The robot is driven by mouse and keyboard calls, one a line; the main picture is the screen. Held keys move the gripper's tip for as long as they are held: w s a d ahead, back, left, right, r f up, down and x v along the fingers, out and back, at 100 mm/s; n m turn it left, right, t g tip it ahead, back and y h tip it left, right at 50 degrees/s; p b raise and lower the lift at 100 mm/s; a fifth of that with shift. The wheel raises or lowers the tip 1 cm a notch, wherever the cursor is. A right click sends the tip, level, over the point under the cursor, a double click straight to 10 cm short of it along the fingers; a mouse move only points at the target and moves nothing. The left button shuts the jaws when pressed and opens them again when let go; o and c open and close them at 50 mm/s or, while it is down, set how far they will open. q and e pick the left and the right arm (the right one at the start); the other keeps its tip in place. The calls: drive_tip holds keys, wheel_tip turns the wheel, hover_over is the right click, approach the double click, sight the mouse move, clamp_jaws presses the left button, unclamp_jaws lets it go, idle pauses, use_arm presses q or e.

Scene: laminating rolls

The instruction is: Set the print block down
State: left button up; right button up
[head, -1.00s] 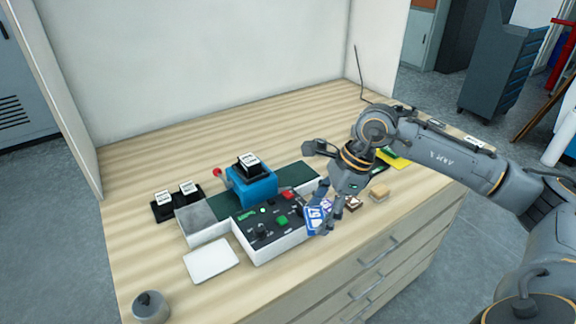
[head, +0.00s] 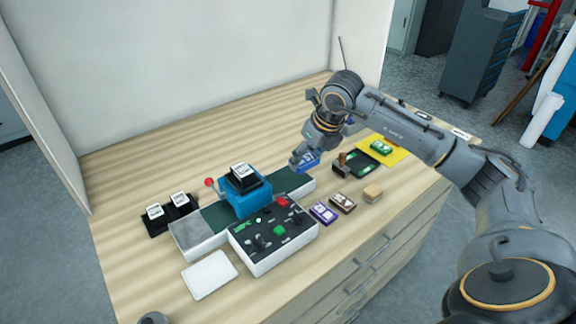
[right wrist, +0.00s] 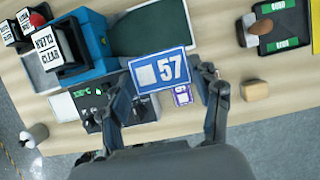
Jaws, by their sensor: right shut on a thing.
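My right gripper (head: 300,159) is shut on a blue print block (head: 311,160) near the right end of the machine's dark green bed. In the right wrist view the block (right wrist: 160,70) shows a blue face with a white "57" between the two fingers (right wrist: 166,92). The wrist view shows the green bed (right wrist: 155,28) just beyond the block. I cannot tell whether the block touches anything beneath it. My left gripper is not in view.
A blue press unit (head: 246,196) stands on the bed behind a control box (head: 272,243). Purple (head: 323,213) and brown (head: 342,203) blocks and a tan block (head: 372,193) lie to its right. A dark tray (head: 371,170) and yellow pad (head: 399,151) lie further right.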

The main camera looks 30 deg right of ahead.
drive_tip(key=p, duration=0.2)
approach(285, 178)
drive_tip(key=shift+w+a+f, duration=0.1)
drive_tip(key=shift+w+f, duration=0.35)
drive_tip(key=shift+w, duration=0.15)
drive_tip(key=shift+w+f, duration=0.35)
drive_tip(key=shift+f, duration=0.15)
drive_tip(key=f+p, duration=0.2)
drive_tip(key=f, duration=0.1)
drive_tip(key=shift+w+a, duration=0.1)
drive_tip(key=shift+w, duration=0.1)
drive_tip(key=shift+f+p, duration=0.25)
drive_tip(key=shift+p, duration=0.05)
drive_tip(key=shift+f, duration=0.1)
drive_tip(key=shift+f+b, duration=0.15)
drive_tip(key=shift+b, duration=0.15)
drive_tip(key=o, duration=1.2)
